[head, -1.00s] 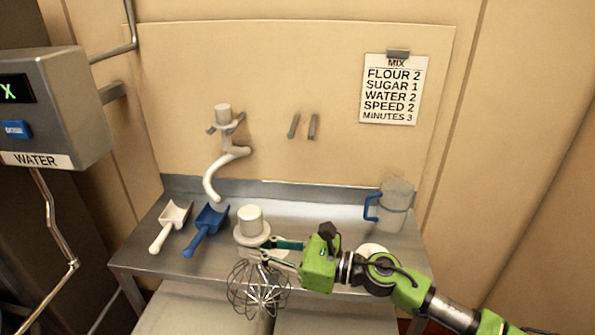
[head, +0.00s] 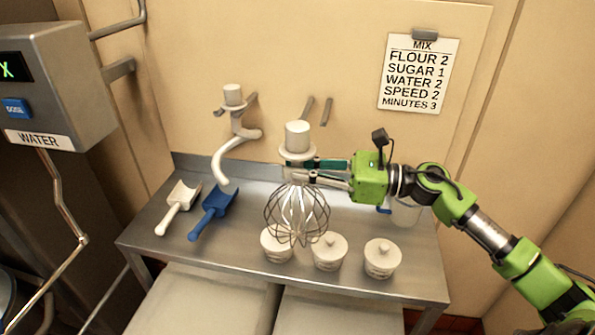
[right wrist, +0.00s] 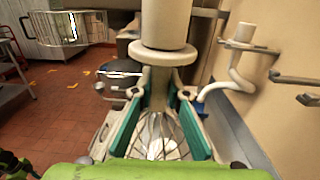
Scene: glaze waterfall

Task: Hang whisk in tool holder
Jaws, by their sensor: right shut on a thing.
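The whisk (head: 297,212) has a wire cage below and a pale collar and cylindrical top above. It is upright and held in the air, with its cage in front of the steel table. My right gripper (head: 306,170) is shut on its neck, just below the collar. In the right wrist view the whisk's collar (right wrist: 163,53) stands above the green-padded fingers. The free tool holder is a pair of grey prongs (head: 327,111) on the wall, behind and just above the whisk top. It also shows in the right wrist view (right wrist: 297,80). My left gripper is out of view.
A white dough hook (head: 236,140) hangs in another holder to the left. A white scoop (head: 178,207) and a blue scoop (head: 214,211) lie on the steel table (head: 165,255). Lidded pots (head: 382,258) stand near its front edge. A jug (head: 408,213) is partly hidden behind my arm.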

